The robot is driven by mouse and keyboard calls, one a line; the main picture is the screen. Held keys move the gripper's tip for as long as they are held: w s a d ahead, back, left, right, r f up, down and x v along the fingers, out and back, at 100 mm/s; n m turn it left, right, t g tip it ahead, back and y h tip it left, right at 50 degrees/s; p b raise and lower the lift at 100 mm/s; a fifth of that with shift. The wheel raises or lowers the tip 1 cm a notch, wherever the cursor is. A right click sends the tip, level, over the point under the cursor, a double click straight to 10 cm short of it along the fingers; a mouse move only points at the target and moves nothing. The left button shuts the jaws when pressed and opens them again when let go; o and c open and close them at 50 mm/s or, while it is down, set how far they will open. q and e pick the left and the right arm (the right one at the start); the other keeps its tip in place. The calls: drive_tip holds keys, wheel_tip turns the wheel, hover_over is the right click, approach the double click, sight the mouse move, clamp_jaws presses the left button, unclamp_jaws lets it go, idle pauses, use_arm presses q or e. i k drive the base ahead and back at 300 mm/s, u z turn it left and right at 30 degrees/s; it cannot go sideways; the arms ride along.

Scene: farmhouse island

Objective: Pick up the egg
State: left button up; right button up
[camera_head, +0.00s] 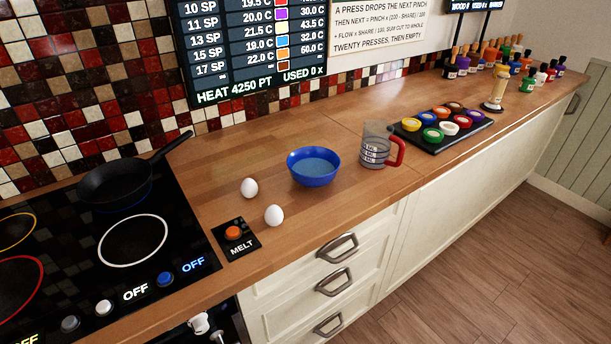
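Two white eggs lie on the wooden countertop between the cooktop and the blue bowl. One egg (249,188) is farther back and a little left. The other egg (274,215) is nearer the front edge, behind and right of the MELT button. The two eggs are apart and both are fully visible. No gripper can be made out in this view. A small white part shows at the bottom edge in front of the oven, and I cannot tell what it is.
A blue bowl (314,167) and a measuring jug (376,147) with a red handle stand right of the eggs. A black pan (116,184) sits on the cooktop (176,226). The MELT button pad (236,240) is near the front edge. A tray (437,145) of colours is farther right.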

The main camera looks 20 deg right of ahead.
sight(274, 215)
drive_tip(key=u, duration=2)
drive_tip(key=k, duration=0.65)
drive_tip(key=z, duration=0.9)
